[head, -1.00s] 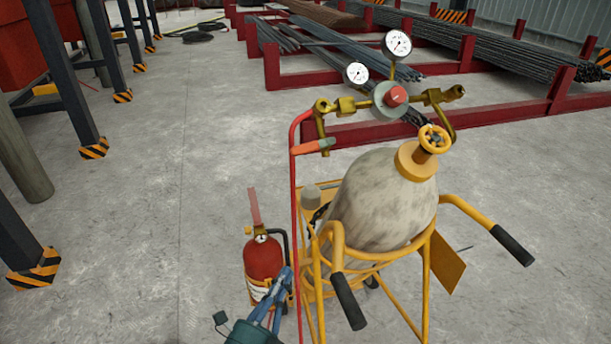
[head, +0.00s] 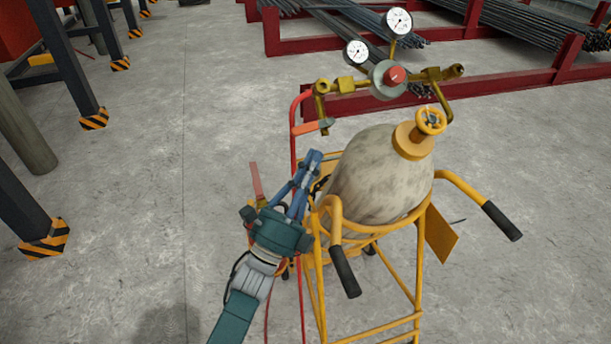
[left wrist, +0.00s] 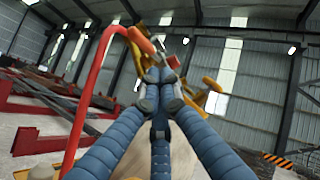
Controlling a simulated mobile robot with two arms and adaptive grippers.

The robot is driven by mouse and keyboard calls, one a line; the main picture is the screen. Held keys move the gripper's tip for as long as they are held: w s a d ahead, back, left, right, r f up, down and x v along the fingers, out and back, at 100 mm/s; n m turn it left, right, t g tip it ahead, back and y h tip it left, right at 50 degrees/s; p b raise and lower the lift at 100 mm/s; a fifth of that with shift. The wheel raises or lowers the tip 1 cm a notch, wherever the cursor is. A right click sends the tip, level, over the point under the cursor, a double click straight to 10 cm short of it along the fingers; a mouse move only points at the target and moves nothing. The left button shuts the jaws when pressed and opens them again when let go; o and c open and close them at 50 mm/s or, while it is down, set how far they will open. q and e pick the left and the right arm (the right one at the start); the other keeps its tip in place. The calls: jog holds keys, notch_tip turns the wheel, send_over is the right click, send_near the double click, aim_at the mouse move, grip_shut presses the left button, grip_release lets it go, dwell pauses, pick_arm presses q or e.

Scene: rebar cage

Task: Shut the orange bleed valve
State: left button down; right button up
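The orange bleed valve lever (head: 311,127) sticks out sideways from the top of the red hose, below the left end of the brass manifold. It also shows in the left wrist view (left wrist: 140,41), beyond the fingertips. My left gripper (head: 313,158) is below the lever, beside the left shoulder of the grey cylinder, and apart from the lever. In the left wrist view its blue fingers (left wrist: 160,82) come together at the tips with nothing visible between them. My right gripper is not in view.
The grey cylinder (head: 376,172) with a yellow handwheel (head: 431,121) stands in a yellow trolley (head: 335,215). The red hose (head: 294,140) runs down close to my left gripper. Two gauges and a red knob (head: 396,75) are above.

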aim_at(314, 126)
pick_arm(q)
jog(key=shift+w+a+r+p, duration=0.25)
jog(key=shift+w+r, duration=0.1)
jog(key=shift+r, duration=0.1)
jog(key=shift+w+a+r+p, duration=0.15)
jog(key=shift+w+a+r, duration=0.05)
jog(key=shift+w+r, duration=0.2)
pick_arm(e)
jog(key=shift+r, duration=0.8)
pick_arm(q)
jog(key=shift+w+a+r+b, duration=0.15)
jog(key=shift+a+r+b, duration=0.1)
jog(key=shift+r+b, duration=0.2)
jog(key=shift+w+a+r+b, duration=0.15)
jog(key=shift+a+r+b, duration=0.1)
jog(key=shift+r+b, duration=0.2)
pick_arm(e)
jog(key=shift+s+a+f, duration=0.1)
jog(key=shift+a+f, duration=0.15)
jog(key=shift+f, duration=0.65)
